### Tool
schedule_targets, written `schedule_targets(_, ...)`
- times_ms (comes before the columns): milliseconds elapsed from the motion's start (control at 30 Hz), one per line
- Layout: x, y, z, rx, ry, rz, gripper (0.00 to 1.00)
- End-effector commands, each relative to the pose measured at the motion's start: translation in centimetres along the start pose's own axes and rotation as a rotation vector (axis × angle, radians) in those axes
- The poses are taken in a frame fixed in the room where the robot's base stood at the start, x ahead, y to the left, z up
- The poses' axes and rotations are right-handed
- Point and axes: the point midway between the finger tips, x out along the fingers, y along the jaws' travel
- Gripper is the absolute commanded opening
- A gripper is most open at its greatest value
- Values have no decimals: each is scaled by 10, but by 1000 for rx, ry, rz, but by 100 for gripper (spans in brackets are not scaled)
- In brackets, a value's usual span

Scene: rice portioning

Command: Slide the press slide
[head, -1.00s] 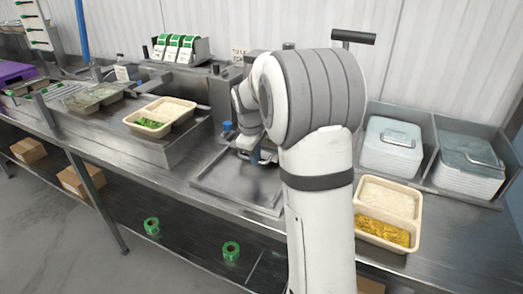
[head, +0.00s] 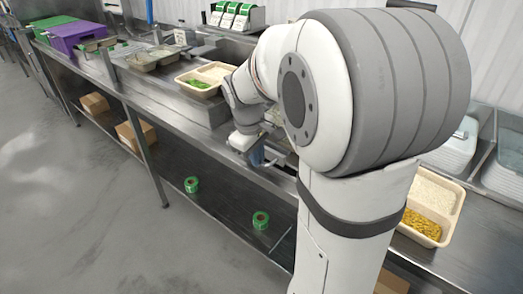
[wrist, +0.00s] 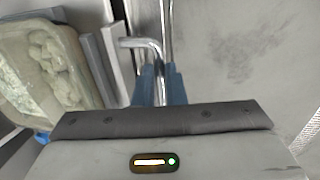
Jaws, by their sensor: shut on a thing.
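My gripper (head: 258,155) is low at the counter's front edge in the head view. In the wrist view its blue fingers (wrist: 160,85) are closed around a bent metal bar (wrist: 138,43), which looks like the handle of the press slide. A straight metal rod (wrist: 167,25) runs up beside it. In the head view my arm covers most of the press area, so how far the slide is out cannot be told.
A beige tray with greens and rice (head: 205,80) stands on the counter to the left. Another tray with yellow food (head: 428,210) stands at right. Green rolls (head: 260,220) lie on the lower shelf. The floor (head: 90,210) in front is clear.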

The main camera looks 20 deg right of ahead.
Motion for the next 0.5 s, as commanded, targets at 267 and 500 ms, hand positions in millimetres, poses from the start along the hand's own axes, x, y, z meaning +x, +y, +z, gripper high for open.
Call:
schedule_targets(267,0,-2,-1,9,5,-7,0)
schedule_targets(500,0,-1,-1,9,6,-6,24)
